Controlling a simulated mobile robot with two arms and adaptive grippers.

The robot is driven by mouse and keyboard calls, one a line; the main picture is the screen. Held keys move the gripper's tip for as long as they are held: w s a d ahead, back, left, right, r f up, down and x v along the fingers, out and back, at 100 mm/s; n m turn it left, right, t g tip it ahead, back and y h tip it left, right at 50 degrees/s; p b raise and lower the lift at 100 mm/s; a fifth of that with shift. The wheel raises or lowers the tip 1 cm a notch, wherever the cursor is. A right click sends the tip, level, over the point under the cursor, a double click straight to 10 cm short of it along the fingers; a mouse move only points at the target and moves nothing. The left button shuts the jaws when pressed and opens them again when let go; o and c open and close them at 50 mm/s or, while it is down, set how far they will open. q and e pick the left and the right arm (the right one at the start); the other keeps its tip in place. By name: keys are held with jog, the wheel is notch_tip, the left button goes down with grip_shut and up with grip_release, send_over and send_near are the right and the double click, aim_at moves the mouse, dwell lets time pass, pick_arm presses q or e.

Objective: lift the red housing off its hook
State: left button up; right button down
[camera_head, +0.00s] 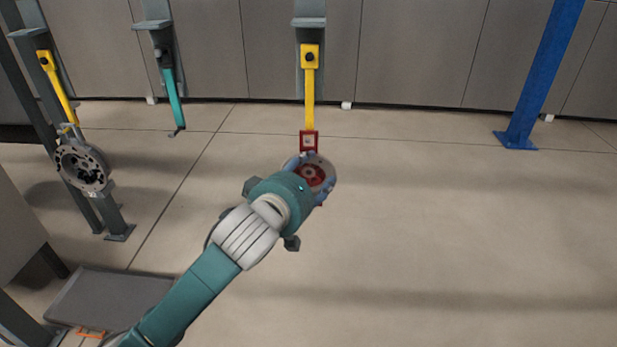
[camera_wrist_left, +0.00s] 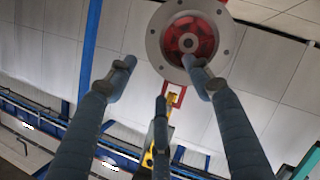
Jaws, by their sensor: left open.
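The red housing (camera_head: 316,172) hangs below a yellow hook (camera_head: 310,95) in the middle of the head view, partly hidden behind my left gripper (camera_head: 312,178). In the left wrist view the housing (camera_wrist_left: 190,42) shows as a grey round flange with holes and a red centre, with its red square loop (camera_wrist_left: 176,97) at the yellow hook (camera_wrist_left: 172,108). My left gripper (camera_wrist_left: 165,78) is open, its blue-grey fingers spread in front of the housing. One fingertip overlaps the flange edge in that view; I cannot tell whether it touches. My right gripper is not in view.
A grey disc-shaped part (camera_head: 82,165) hangs from another yellow hook at the left. A teal hook (camera_head: 173,97) hangs empty. A blue post (camera_head: 540,75) stands at the right, and a grey tray (camera_head: 110,298) lies at the lower left. The floor right of the housing is clear.

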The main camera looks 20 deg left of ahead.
aim_at(324, 162)
pick_arm(q)
jog(key=shift+x, duration=0.85)
jog(key=shift+w+r, duration=0.1)
jog(key=shift+w, duration=0.3)
jog(key=p+x, duration=0.1)
jog(key=x, duration=0.2)
jog(key=shift+w+d+p, duration=0.2)
jog(key=shift+w+p, duration=0.1)
jog(key=shift+p, duration=0.05)
jog(key=shift+w+f, duration=0.25)
jog(key=shift+w, duration=0.2)
jog(key=shift+s, duration=0.15)
jog(key=c, duration=1.2)
jog(key=shift+r, duration=0.35)
jog(key=shift+c, duration=0.2)
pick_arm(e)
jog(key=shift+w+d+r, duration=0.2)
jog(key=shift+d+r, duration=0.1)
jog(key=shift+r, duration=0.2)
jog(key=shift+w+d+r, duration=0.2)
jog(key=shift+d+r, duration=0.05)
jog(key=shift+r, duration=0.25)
